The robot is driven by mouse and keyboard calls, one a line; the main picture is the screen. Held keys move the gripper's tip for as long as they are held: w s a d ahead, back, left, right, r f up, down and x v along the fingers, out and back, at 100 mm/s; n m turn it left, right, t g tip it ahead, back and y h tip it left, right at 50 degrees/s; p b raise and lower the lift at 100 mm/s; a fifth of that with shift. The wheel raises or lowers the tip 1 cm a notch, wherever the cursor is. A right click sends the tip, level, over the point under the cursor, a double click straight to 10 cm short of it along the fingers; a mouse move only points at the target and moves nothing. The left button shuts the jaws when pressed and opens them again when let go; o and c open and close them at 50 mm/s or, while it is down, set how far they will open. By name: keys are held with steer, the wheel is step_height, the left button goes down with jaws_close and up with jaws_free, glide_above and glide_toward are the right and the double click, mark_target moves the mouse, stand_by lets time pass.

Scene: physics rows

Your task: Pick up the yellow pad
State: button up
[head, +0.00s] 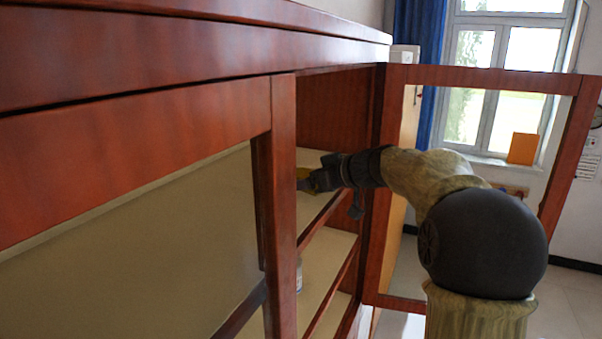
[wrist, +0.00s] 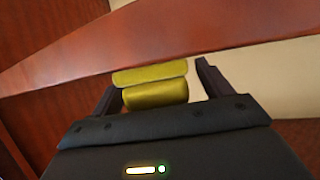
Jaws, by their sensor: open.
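The yellow pad (wrist: 155,95) shows in the wrist view as a yellow-green block with a rounded top and front. It is between the two dark fingers of my gripper (wrist: 158,82), close to the left finger, with a gap to the right one. In the head view my gripper (head: 318,181) reaches through the open cabinet door onto the upper shelf. A small patch of yellow shows there at its tip; most of the pad is hidden. My gripper is open.
The red-brown cabinet (head: 284,200) has a wooden post left of my gripper and shelf edges below it. A small bottle (head: 299,274) stands on a lower shelf. A window is behind.

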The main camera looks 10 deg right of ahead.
steer(key=shift+w+f, duration=0.2)
steer(key=shift+w, duration=0.4)
steer(key=shift+s+d, duration=0.1)
steer(key=shift+s, duration=0.2)
steer(key=shift+s+a+r, duration=0.1)
steer(key=shift+s+a, duration=0.15)
steer(key=shift+a, duration=0.05)
steer(key=shift+w, duration=0.15)
steer(key=c, duration=0.6)
steer(key=shift+d, duration=0.15)
steer(key=c, duration=0.5)
steer(key=shift+c, duration=0.2)
step_height(320, 180, up, 10)
steer(key=b, duration=0.2)
steer(key=shift+b, duration=0.4)
